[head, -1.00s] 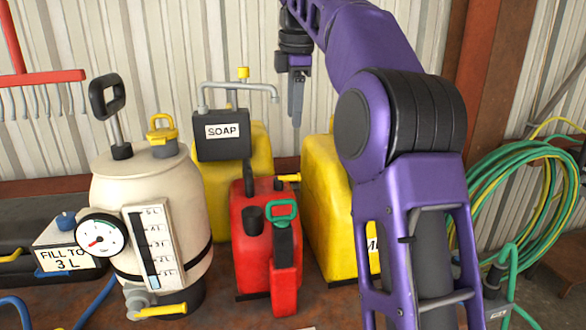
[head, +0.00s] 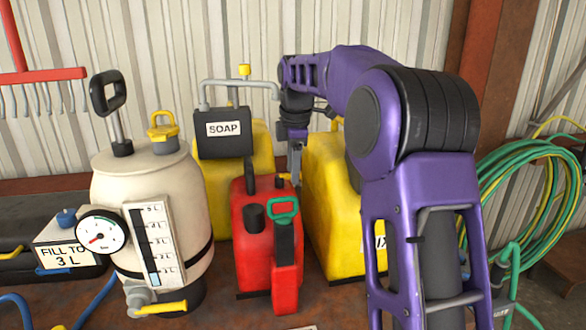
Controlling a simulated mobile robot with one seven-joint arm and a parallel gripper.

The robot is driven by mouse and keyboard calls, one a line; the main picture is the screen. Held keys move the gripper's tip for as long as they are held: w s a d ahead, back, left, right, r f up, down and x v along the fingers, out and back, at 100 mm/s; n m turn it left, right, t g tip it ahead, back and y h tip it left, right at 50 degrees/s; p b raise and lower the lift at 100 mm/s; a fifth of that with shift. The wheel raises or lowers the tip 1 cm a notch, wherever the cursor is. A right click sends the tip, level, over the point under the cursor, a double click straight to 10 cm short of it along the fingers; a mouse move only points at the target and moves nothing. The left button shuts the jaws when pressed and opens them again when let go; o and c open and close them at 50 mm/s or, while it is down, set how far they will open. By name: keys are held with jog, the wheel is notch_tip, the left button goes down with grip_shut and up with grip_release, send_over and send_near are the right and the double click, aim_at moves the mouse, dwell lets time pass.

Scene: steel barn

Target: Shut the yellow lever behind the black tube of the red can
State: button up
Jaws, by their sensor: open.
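The red can (head: 252,262) stands upright on the bench in front of two yellow jugs. A short black tube (head: 280,184) rises from its top at the back right. The yellow lever (head: 285,176) shows as a small piece behind that tube; its right end seems covered by my gripper. My gripper (head: 296,176) is open and points down right beside the lever, between the red can and the right yellow jug. I cannot tell whether it touches the lever.
The yellow jug (head: 326,240) stands close on the right. A SOAP box (head: 222,145) with a grey pipe (head: 240,83) is at the left. A cream tank (head: 150,200) with a gauge (head: 100,232) stands further left.

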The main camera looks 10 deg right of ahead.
grip_shut()
dwell(0.6)
jog(key=m, duration=0.3)
jog(key=s+m, duration=0.1)
jog(key=shift+s+a+m+h, duration=0.1)
jog(key=shift+a+m+h, duration=0.2)
jog(key=shift+h, duration=0.1)
jog(key=m, duration=0.3)
jog(key=s+a+m, duration=0.1)
jog(key=shift+m+g+h, duration=0.3)
jog(key=shift+h, duration=0.1)
jog(key=m, duration=0.2)
jog(key=a+m, duration=0.1)
jog(key=m, duration=0.1)
jog(key=shift+s+g, duration=0.2)
jog(key=shift+g, duration=0.2)
jog(key=shift+a+m+g+h, duration=0.2)
jog(key=shift+a+m, duration=0.1)
jog(key=shift+m, duration=0.9)
jog(key=shift+a+m+g+h, duration=0.1)
jog(key=shift+a+m+g, duration=0.15)
jog(key=shift+m, duration=0.95)
jog(key=shift+r, duration=0.1)
